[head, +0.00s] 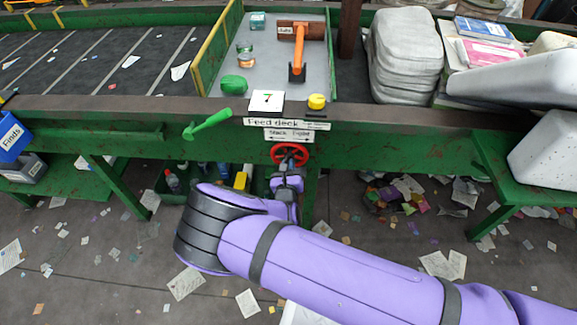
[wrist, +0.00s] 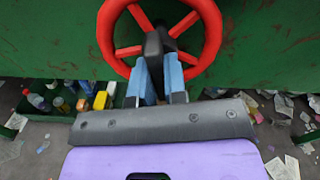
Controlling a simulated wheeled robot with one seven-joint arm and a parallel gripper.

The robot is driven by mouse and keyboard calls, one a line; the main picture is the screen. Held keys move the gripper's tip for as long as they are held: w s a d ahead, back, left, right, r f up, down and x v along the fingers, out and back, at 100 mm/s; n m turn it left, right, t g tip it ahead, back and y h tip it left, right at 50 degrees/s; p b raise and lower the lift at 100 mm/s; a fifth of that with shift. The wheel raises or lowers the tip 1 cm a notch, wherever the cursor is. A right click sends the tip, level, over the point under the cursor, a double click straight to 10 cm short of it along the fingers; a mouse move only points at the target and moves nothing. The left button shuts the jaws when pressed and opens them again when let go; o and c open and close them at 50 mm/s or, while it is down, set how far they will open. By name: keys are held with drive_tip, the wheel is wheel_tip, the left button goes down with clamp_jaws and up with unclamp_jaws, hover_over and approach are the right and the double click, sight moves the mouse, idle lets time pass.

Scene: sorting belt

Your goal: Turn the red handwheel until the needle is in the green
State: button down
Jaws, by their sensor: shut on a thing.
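The red handwheel (head: 289,148) is on the front of the green deck, below the "Feed deck" sign. In the wrist view the handwheel (wrist: 212,32) fills the top, with its rim and spokes showing. My gripper (head: 288,170) is at the wheel's lower part. A small plate marked slack and tight (head: 289,134) sits just above the wheel.
A green lever (head: 207,124) sticks out left of the sign. Crates with bottles (wrist: 45,108) stand below left. Papers litter the floor.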

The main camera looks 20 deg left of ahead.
drive_tip(key=shift+n, duration=0.4)
drive_tip(key=c, duration=1.2)
unclamp_jaws()
drive_tip(key=shift+o, duration=0.2)
drive_tip(key=v, duration=1.1)
drive_tip(key=shift+f, duration=0.1)
